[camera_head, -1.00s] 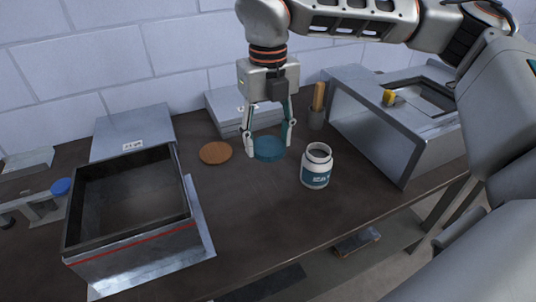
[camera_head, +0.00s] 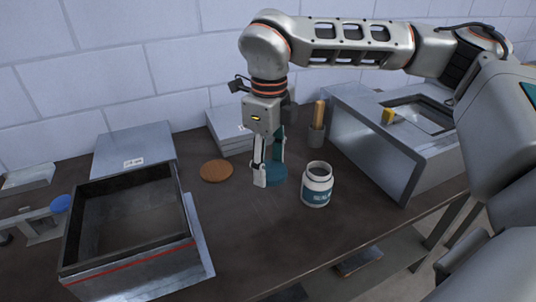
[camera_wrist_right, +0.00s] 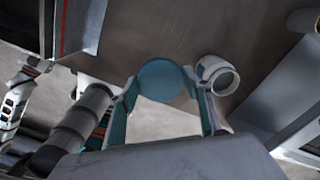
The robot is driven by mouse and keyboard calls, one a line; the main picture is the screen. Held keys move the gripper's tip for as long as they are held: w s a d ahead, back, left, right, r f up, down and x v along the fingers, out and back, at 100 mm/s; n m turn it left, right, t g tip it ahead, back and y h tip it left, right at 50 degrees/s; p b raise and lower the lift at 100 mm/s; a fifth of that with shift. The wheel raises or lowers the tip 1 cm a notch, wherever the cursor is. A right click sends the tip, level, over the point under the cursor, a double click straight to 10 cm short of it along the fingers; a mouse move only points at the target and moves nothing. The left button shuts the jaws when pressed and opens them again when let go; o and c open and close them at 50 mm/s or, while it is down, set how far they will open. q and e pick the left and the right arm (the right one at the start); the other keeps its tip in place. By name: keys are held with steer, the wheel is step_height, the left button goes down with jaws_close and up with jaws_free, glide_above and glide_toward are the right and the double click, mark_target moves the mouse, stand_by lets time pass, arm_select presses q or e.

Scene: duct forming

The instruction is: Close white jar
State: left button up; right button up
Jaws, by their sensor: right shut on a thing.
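The white jar (camera_head: 317,186) with a teal label stands upright and open on the dark worktop; its mouth faces up. It also shows in the right wrist view (camera_wrist_right: 218,76), beside the lid. The round teal lid (camera_head: 276,177) is just left of the jar, apart from it. My right gripper (camera_head: 270,174) points down and is shut on the lid, with a finger on either side; the far finger is partly hidden. The lid is between the fingertips in the wrist view (camera_wrist_right: 160,81). I cannot tell whether the lid touches the worktop. My left gripper is not in view.
A brown round disc (camera_head: 216,171) lies left of the lid. An open metal box (camera_head: 130,255) stands at the left. A grey metal housing (camera_head: 375,140) stands right of the jar, with a cup of wooden-handled tools (camera_head: 317,137) behind. The front worktop is clear.

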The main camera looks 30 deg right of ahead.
steer(key=n, duration=0.1)
steer(key=f+n, duration=0.1)
steer(key=n, duration=0.2)
steer(key=shift+d+f+n, duration=0.1)
steer(key=shift+f+n, duration=0.3)
steer(key=n, duration=0.1)
steer(key=f+n, duration=0.1)
steer(key=n, duration=0.2)
steer(key=shift+s+d+f+n, duration=0.1)
steer(key=shift+f+n, duration=0.2)
steer(key=shift+f, duration=0.05)
step_height(320, 180, down, 7)
steer(key=s+n, duration=0.1)
steer(key=n, duration=1.8)
steer(key=shift+s+d+n, duration=0.15)
steer(key=shift+s+n, duration=0.05)
steer(key=shift+n, duration=0.2)
steer(key=shift+r, duration=0.1)
steer(key=shift+d, duration=0.15)
